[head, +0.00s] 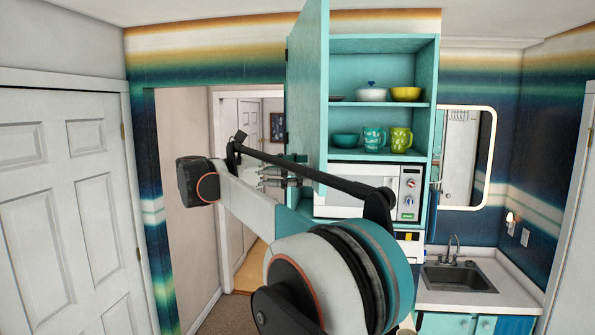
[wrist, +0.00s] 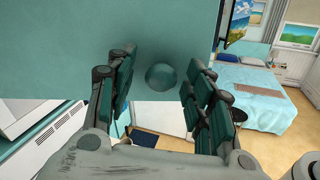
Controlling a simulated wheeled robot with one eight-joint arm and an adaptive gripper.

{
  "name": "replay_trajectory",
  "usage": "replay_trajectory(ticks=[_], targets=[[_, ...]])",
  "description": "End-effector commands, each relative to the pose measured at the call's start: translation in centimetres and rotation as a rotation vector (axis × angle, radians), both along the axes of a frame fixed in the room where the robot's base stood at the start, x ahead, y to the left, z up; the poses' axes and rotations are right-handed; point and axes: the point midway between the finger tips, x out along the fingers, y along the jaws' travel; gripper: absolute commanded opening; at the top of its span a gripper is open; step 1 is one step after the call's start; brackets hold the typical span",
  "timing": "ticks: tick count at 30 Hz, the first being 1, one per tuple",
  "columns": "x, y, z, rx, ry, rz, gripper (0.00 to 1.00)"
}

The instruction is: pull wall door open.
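The turquoise wall cabinet door (head: 307,90) stands swung out on the left side of its cabinet (head: 427,95), and the shelves behind it show. The door also fills the top left of the wrist view (wrist: 60,45). Its round turquoise knob (wrist: 162,76) sits between the fingers of my gripper (wrist: 160,70). The fingers are spread, with a gap visible between the knob and the left finger; whether the right finger touches it I cannot tell. In the head view my gripper (head: 278,176) is at the door's lower part, partly hidden by my arm.
Bowls and mugs (head: 373,137) stand on the cabinet shelves above a white microwave (head: 350,178). A sink (head: 458,278) is at the lower right. A white door (head: 60,210) is at the left, and an open doorway (head: 240,115) lies behind my arm.

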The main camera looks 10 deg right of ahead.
Motion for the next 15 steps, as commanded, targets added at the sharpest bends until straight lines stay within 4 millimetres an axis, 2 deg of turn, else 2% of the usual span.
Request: replay_trajectory(ticks=[8,15], targets=[[0.0,0.0,0.6,0.001,0.001,-0.001,0.48],[0.0,0.0,4.5,0.001,0.001,-0.001,0.48]])
